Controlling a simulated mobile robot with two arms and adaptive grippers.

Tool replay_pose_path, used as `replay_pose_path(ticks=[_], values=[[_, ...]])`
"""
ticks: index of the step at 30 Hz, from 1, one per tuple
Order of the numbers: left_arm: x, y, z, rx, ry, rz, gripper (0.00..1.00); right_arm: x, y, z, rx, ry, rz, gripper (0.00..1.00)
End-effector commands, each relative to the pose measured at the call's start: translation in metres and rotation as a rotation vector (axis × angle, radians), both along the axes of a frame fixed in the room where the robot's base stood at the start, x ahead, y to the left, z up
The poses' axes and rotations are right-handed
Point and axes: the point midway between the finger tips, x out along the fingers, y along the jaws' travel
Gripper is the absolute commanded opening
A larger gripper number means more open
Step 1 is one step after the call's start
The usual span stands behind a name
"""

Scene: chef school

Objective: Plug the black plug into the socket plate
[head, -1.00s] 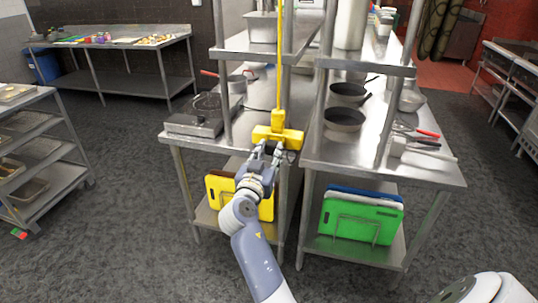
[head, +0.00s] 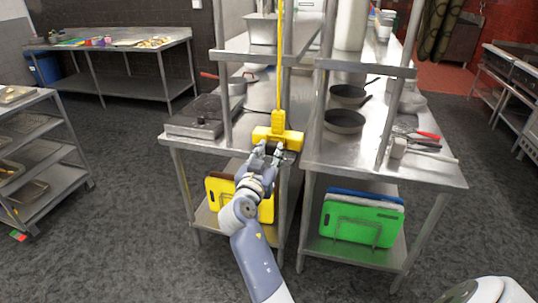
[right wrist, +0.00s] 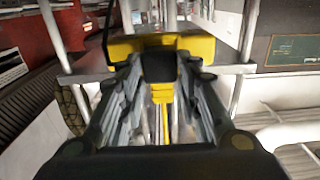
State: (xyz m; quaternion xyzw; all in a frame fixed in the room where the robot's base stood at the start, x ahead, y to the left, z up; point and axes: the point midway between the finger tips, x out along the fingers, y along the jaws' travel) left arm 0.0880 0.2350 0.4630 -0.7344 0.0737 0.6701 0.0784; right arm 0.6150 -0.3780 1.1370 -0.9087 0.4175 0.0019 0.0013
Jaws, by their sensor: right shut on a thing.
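The yellow socket plate (head: 291,138) hangs on a yellow vertical cord between the two steel tables. It also shows in the right wrist view (right wrist: 201,46) just beyond the fingers. My right gripper (head: 271,149) is in front of the plate's lower face. In the right wrist view its fingers are shut on the black plug (right wrist: 158,66), which lies against or very near the yellow plate. The contact face is hidden, so I cannot tell whether the plug is seated. My left gripper is not in view.
Steel table posts (head: 322,110) stand close on both sides of the plate. A burner (head: 196,118) is on the left table, and pans (head: 344,121) are on the right one. Yellow (head: 265,207) and green (head: 360,219) boards stand on the lower shelves.

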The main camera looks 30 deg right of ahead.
Motion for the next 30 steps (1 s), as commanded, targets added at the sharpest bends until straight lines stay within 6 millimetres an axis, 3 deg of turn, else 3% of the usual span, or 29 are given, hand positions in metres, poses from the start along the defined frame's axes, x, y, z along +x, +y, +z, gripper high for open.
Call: replay_pose_path(ticks=[20,21,24,30], values=[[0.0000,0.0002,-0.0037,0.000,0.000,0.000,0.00,0.0069,-0.0082,-0.0002,-0.001,0.000,0.000,0.08],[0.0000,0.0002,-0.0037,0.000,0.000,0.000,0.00,0.0071,-0.0084,-0.0001,-0.001,0.000,0.000,0.33],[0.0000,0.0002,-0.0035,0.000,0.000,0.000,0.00,0.0070,-0.0082,0.0000,-0.001,0.000,0.000,0.55],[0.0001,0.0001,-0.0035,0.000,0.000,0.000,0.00,0.0069,-0.0080,-0.0003,-0.001,0.001,0.000,0.55]])
